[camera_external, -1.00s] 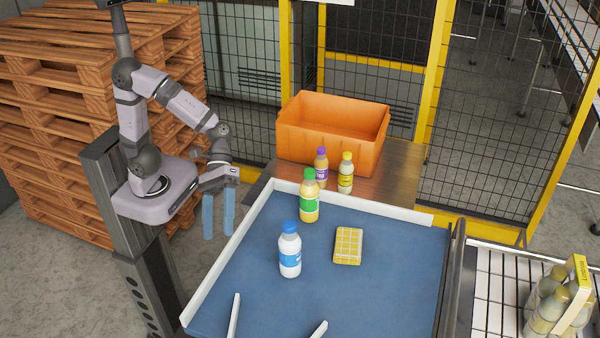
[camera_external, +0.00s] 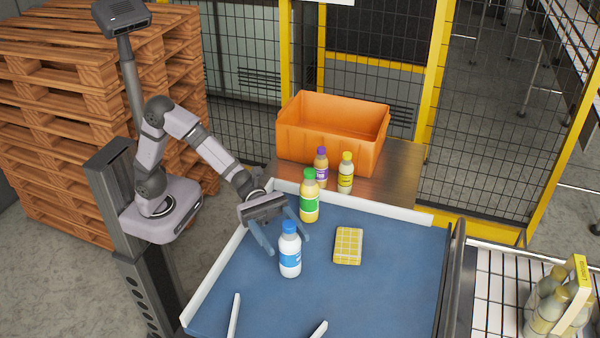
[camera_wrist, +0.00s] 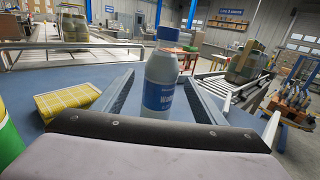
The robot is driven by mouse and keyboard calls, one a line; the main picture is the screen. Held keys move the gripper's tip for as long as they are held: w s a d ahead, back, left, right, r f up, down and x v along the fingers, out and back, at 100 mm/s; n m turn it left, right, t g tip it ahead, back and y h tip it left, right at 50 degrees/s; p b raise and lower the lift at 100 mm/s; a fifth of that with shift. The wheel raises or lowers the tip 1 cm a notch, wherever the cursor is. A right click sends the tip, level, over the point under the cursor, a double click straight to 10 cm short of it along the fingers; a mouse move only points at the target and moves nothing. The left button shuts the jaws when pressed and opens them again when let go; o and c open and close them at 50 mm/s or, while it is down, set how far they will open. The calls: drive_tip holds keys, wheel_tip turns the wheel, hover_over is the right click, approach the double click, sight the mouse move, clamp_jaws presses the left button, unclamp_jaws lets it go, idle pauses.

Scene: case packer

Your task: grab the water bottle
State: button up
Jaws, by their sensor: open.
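The water bottle (camera_external: 290,252) is white with a blue cap and a blue label. It stands upright on the blue tray table (camera_external: 350,299). My gripper (camera_external: 286,240) is open, with its blue fingers tilted down just behind the bottle in the external view. In the wrist view the bottle (camera_wrist: 161,80) stands ahead, between the two open fingers (camera_wrist: 160,95) as seen from there. The picture shows a gap on both sides of it. I cannot tell how far the fingers reach along the bottle.
A green-capped bottle (camera_external: 309,199) stands close behind my gripper. A yellow checked packet (camera_external: 348,246) lies to the right. Purple-capped (camera_external: 321,168) and yellow-capped (camera_external: 346,174) bottles stand near the orange crate (camera_external: 330,150). White rails (camera_external: 215,270) edge the tray table.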

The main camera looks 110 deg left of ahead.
sight(295, 252)
drive_tip(key=shift+w+d+r+p, duration=0.15)
drive_tip(key=shift+w+d+p, duration=0.2)
drive_tip(key=shift+w+d, duration=0.35)
drive_tip(key=shift+w, duration=0.1)
drive_tip(key=shift+w+d+r+p, duration=0.15)
drive_tip(key=shift+w+d+p, duration=0.2)
drive_tip(key=shift+p, duration=0.3)
drive_tip(key=shift+p+x, duration=1.2)
drive_tip(key=shift+x, duration=0.85)
drive_tip(key=c, duration=1.4)
